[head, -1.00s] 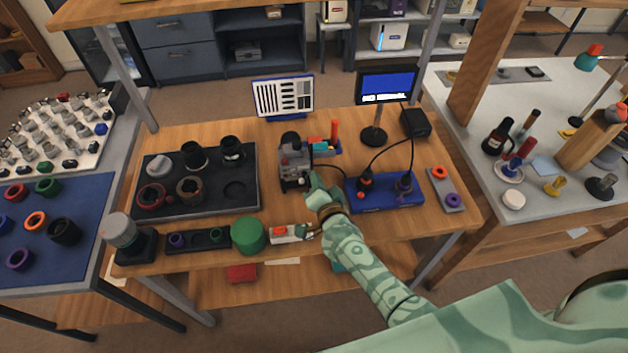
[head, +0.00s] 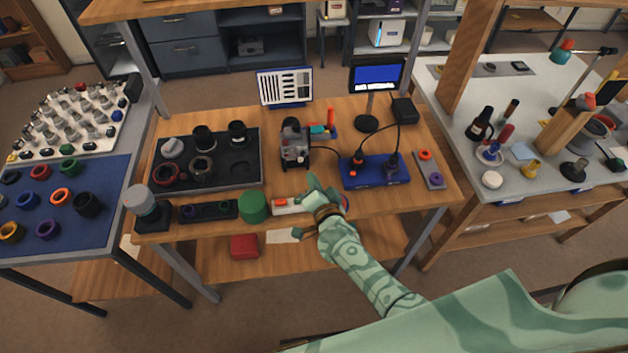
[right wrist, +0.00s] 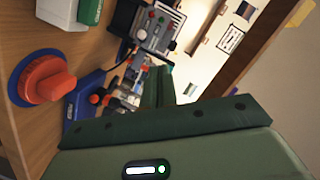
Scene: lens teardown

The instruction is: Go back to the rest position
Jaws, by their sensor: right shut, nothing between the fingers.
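My right gripper (head: 312,183) shows in the head view at the front of the wooden bench, just right of a small white block with an orange top (head: 286,204). It is shut and empty, on the near side of the grey device (head: 294,148). My patterned green arm reaches it from the lower right. In the right wrist view, an orange knob on a blue disc (right wrist: 45,78) is close by on the bench; in the head view my wrist mostly hides it. My left gripper is in neither view.
The wooden bench also bears a black tray (head: 246,182), a green cylinder (head: 253,207), a blue box with cables (head: 376,172) and a small monitor (head: 377,77). Side tables stand left and right. Floor shows beyond the bench's front edge.

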